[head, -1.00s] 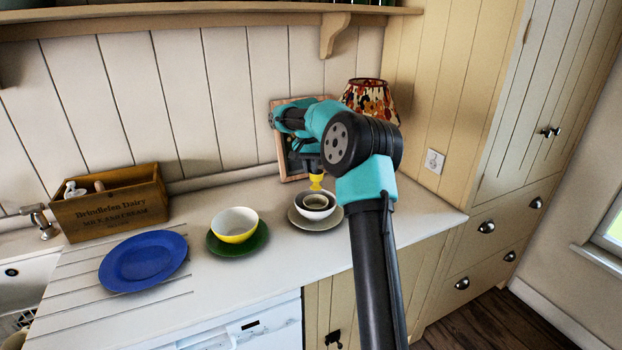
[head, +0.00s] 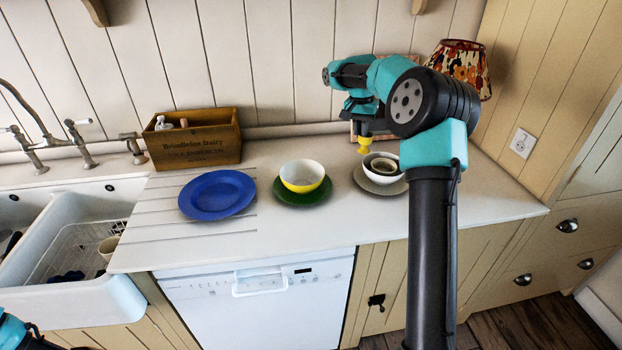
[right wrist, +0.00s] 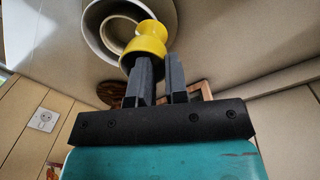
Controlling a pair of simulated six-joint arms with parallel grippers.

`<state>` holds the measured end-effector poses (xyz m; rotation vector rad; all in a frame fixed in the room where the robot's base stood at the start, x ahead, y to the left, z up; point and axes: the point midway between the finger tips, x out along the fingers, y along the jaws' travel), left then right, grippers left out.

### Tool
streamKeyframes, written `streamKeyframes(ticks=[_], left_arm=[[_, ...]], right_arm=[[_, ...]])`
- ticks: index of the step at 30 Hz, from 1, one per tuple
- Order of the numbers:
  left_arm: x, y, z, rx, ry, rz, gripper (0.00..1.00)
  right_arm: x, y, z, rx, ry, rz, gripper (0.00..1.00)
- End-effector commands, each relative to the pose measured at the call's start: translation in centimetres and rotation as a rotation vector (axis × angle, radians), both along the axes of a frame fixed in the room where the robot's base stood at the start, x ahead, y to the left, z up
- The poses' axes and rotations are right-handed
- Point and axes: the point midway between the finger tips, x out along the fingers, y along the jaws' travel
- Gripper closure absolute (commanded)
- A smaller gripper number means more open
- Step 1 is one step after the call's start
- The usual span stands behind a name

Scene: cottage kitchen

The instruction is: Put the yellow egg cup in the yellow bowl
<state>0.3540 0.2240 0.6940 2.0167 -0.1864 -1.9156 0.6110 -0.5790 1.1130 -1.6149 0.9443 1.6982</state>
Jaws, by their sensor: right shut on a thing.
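The yellow egg cup (head: 364,145) hangs from my right gripper (head: 363,133), which is shut on it. In the head view it is up and to the left of the white bowl stack, apart from it. In the right wrist view the egg cup (right wrist: 150,42) sits at the fingertips (right wrist: 160,62), overlapping the nested bowls behind it. The yellow bowl (head: 302,187), white inside, stands upright on a dark green plate (head: 302,201), left of the egg cup, and looks empty. My left gripper is out of view; only a bit of my left arm shows at the lower left.
A grey saucer (head: 366,185) bears nested bowls (head: 378,179), white outermost. A blue plate (head: 216,195) lies left of the green plate. A wooden crate (head: 195,140) stands at the back left, beside the sink (head: 70,245). The counter front is clear.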

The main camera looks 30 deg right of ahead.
Motion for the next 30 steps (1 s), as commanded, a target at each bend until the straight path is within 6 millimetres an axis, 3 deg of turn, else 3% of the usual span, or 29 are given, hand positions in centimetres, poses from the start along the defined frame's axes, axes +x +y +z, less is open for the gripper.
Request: streamKeyframes(ticks=[1, 9, 15, 20, 30], left_arm=[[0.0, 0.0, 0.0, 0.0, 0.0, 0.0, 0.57], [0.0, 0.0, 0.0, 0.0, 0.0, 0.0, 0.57], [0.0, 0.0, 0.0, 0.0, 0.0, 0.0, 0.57], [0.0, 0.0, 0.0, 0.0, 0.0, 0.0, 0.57], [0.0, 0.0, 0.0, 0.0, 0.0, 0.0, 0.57]], right_arm=[[1.0, 2.1, -0.1, 0.001, 0.001, 0.029, 1.0], [4.7, 12.2, -0.4, -0.001, 0.003, 0.163, 1.0], [5.9, 17.5, -0.4, -0.007, 0.004, 0.228, 1.0], [6.2, 18.8, -0.4, -0.009, 0.003, 0.245, 1.0], [6.2, 18.8, -0.6, -0.008, 0.004, 0.245, 1.0]])
